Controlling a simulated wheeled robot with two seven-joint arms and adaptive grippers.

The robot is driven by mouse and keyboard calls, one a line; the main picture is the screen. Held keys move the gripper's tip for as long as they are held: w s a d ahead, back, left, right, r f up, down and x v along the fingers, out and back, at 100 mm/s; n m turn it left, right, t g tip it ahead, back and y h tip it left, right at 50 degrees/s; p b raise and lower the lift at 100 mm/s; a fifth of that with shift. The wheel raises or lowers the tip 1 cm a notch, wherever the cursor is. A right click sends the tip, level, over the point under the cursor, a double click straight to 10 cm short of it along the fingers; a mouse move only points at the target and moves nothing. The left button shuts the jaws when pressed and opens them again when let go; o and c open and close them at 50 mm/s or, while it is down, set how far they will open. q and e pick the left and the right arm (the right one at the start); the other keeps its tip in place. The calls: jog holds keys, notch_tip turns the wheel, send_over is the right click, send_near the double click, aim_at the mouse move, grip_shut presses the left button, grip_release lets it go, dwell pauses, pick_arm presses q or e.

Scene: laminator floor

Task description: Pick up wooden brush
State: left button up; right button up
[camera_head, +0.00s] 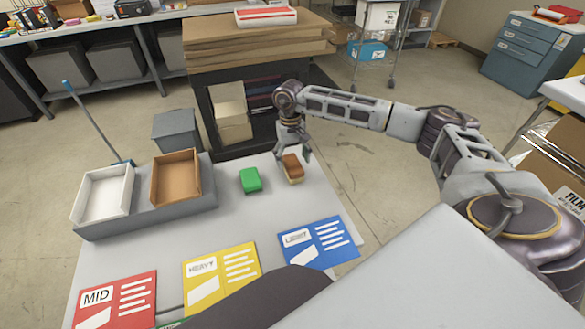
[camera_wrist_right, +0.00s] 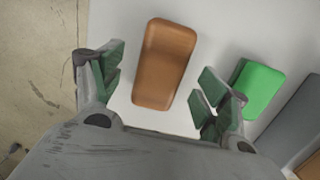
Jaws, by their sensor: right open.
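The wooden brush (camera_head: 293,165) is a brown block with a paler lower part, lying on the light grey table near its far right edge. In the right wrist view the brush (camera_wrist_right: 165,64) shows from above, between and beyond the open fingers. My right gripper (camera_head: 294,152) is over the brush in the head view, and its two green-padded fingers (camera_wrist_right: 157,98) are apart with nothing between the pads that I can see touching. Whether a finger touches the brush is not clear. My left gripper is not in view.
A green block (camera_head: 250,180) lies just left of the brush. A grey holder with a white tray (camera_head: 104,213) and a brown tray (camera_head: 158,201) stands at the left. Red, yellow and blue cards (camera_head: 318,259) lie at the front. A cardboard stack (camera_head: 230,55) stands behind the table.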

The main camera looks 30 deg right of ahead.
aim_at(292, 162)
jog(key=shift+s+a+f, duration=0.1)
jog(key=shift+s+f, duration=0.05)
jog(key=shift+f, duration=1.6)
jog(key=c, duration=1.6)
jog(key=shift+r, duration=0.1)
jog(key=shift+r, duration=4.95)
